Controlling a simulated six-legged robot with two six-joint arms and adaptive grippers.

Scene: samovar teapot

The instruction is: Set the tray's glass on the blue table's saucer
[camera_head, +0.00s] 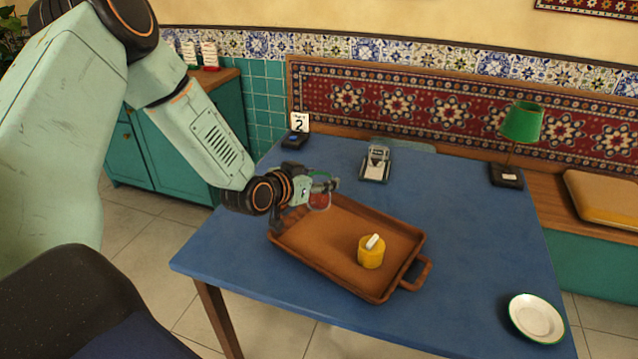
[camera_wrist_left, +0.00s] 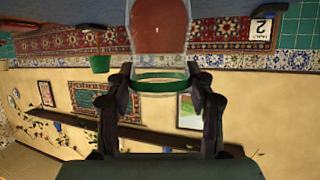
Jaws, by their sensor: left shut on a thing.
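My left gripper (camera_head: 318,190) is shut on the glass (camera_head: 320,201), a clear glass with red liquid and a green rim. The glass is at the back left part of the brown tray (camera_head: 335,277); I cannot tell whether it touches the tray. In the left wrist view the fingers (camera_wrist_left: 163,88) hold the glass (camera_wrist_left: 160,28) by its green band, and the picture is upside down. The white saucer (camera_head: 536,318) with a green rim is empty at the front right corner of the blue table (camera_head: 470,240). My right gripper is out of view.
A yellow pot with a white piece on top (camera_head: 371,252) stands on the tray. A green lamp (camera_head: 521,125), a card device (camera_head: 376,163) and a number 2 sign (camera_head: 299,122) stand along the back. The table between tray and saucer is clear.

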